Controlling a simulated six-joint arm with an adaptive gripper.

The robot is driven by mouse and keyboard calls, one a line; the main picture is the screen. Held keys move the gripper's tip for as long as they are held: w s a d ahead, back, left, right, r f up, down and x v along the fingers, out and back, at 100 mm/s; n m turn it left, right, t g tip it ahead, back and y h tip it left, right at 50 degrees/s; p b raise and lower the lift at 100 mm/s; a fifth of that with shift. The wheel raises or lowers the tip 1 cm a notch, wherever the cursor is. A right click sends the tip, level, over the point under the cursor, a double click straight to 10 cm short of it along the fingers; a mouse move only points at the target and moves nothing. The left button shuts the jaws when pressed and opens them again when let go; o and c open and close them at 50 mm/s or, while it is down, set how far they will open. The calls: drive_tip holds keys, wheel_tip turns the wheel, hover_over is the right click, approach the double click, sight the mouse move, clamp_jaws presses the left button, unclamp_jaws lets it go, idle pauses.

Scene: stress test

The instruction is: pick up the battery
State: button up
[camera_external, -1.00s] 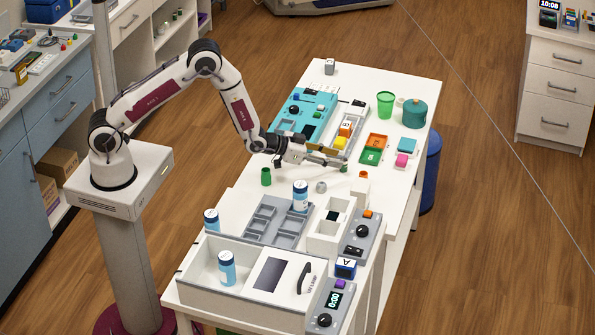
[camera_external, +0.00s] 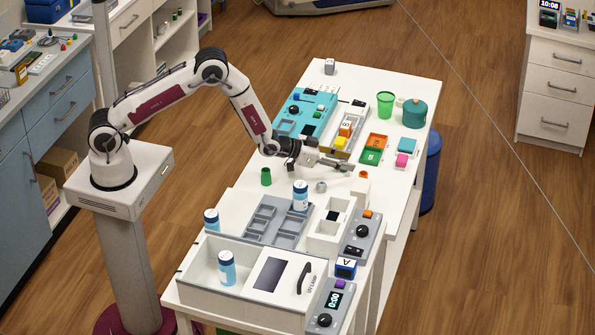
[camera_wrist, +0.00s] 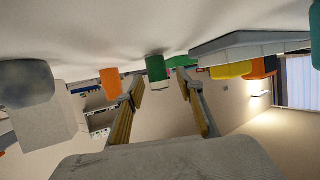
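A small cylinder with a green part and a whitish band (camera_wrist: 157,68), which I take to be the battery, stands ahead of my gripper in the wrist view. It appears between the two fingertips, slightly towards the left one. My gripper (camera_wrist: 162,84) is open, with nothing seen held between its fingers. In the external view my gripper (camera_external: 346,166) is low over the middle of the white table (camera_external: 387,212). The cylinder cannot be made out there, probably hidden by the fingers. I cannot tell how far the fingertips are from it.
An orange piece (camera_external: 363,175) and a grey round piece (camera_external: 321,186) are near my gripper. A green cylinder (camera_external: 266,176) stands left. Grey compartment trays (camera_external: 263,221) and a blue-capped bottle (camera_external: 300,196) lie in front; an orange-green tray (camera_external: 371,155) is behind.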

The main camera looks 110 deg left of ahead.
sight(344, 159)
clamp_jaws()
drive_tip(key=shift+r, duration=0.15)
drive_tip(key=shift+r, duration=4.9)
